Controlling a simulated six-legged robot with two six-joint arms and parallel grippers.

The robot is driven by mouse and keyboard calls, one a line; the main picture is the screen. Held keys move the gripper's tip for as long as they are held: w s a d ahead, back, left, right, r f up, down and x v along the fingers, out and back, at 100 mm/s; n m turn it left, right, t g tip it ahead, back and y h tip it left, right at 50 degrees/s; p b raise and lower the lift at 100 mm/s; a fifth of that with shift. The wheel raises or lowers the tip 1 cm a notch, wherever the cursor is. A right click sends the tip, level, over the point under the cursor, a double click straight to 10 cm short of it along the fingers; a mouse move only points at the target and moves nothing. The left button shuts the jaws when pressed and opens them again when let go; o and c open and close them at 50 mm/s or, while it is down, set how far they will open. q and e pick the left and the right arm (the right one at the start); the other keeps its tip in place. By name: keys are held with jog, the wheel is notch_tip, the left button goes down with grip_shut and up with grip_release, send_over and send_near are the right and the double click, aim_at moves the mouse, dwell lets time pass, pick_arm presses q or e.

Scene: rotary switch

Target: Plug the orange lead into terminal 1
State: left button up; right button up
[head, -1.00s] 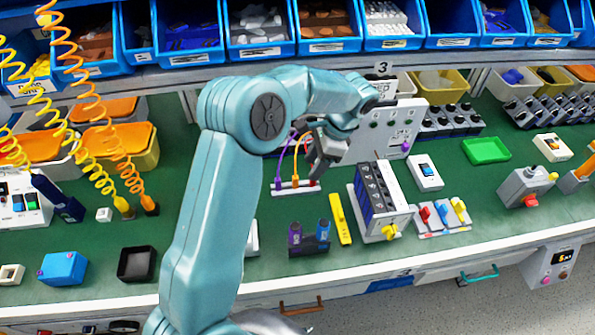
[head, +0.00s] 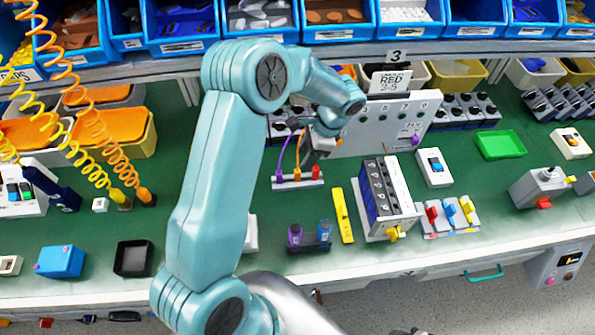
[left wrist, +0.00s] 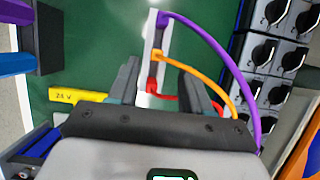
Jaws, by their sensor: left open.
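A white rack (head: 285,184) on the green bench holds the plug ends of a purple lead (head: 281,157), an orange lead (head: 297,172) and a red lead (head: 316,172). My left gripper (head: 308,157) is open just above the rack. In the left wrist view its fingers (left wrist: 158,64) stand apart on either side of the orange lead's plug (left wrist: 158,55); I see no grip on it. The orange cable arcs away to the right. The light grey terminal panel (head: 370,138) stands behind, partly hidden by my arm; terminal 1 is not visible. My right gripper is not in view.
A sign reading "RED 3-5" (head: 390,81) tops the panel. A purple plug (head: 415,140) sits at its right. A green tray (head: 500,145) is farther right.

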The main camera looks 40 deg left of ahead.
aim_at(298, 171)
pick_arm(q)
jog(key=x, duration=0.2)
jog(key=shift+w+a+f, duration=0.1)
jog(key=shift+w+f, duration=0.05)
jog(key=shift+f, duration=0.2)
jog(key=shift+s+f+p, duration=0.4)
jog(key=shift+s+p, duration=0.05)
jog(key=x, duration=0.1)
jog(key=p+x, duration=0.1)
jog(key=x, duration=0.2)
jog(key=shift+w+f, duration=0.25)
jog(key=shift+f, duration=0.15)
jog(key=shift+s+d+r, duration=0.1)
jog(key=shift+s+d, duration=0.1)
jog(key=shift+d, duration=0.05)
jog(key=shift+w, duration=0.15)
grip_shut()
